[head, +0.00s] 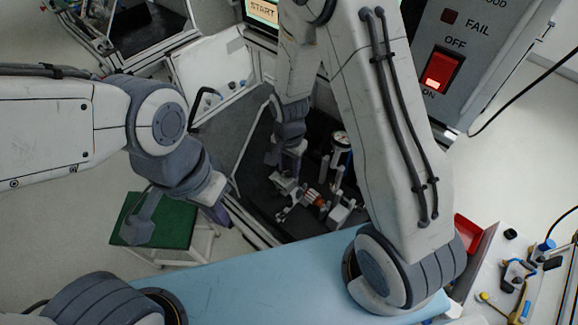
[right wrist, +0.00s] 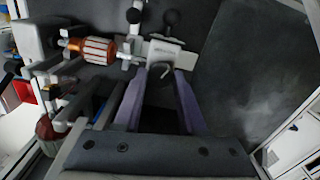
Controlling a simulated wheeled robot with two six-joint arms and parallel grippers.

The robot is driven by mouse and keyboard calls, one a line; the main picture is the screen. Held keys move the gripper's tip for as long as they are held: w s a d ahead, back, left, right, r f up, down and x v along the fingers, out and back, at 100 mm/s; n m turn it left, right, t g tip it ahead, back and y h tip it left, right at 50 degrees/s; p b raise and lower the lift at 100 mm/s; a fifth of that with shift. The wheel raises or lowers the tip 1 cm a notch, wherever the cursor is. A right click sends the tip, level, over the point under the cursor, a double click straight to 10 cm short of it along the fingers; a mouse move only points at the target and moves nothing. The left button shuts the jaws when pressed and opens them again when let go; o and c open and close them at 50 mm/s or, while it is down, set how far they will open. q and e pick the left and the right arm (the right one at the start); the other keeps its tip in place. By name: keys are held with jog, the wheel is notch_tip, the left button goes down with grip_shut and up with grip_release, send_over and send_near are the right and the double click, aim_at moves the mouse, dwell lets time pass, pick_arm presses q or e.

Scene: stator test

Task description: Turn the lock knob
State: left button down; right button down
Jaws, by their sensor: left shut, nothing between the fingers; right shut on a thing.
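In the right wrist view, my right gripper (right wrist: 165,75) reaches up to a pale grey fixture block (right wrist: 178,53). Its purple fingers are shut on a small pale part at the block's front edge, which I take to be the lock knob (right wrist: 163,69); the fingertips partly hide it. An orange and white stator (right wrist: 92,48) lies in the fixture to the left. In the head view, my right gripper (head: 285,187) is at the fixture beside the stator (head: 316,198), seen small. My left gripper (head: 219,215) is shut and empty, well left of the fixture.
A round gauge (head: 341,138) is behind the fixture. A green-topped stool (head: 175,225) stands below my left arm. A control panel with a lit red switch (head: 441,70) is at upper right. The dark floor right of the block is clear.

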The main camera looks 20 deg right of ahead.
aim_at(289, 170)
jog(key=n, duration=0.7)
jog(key=shift+b, duration=0.3)
jog(key=n, duration=0.6)
jog(key=shift+n, duration=0.4)
jog(key=shift+c, duration=2.3)
grip_release()
notch_tip(289, 170, up, 10)
jog(key=b, duration=0.2)
jog(key=shift+r, duration=0.25)
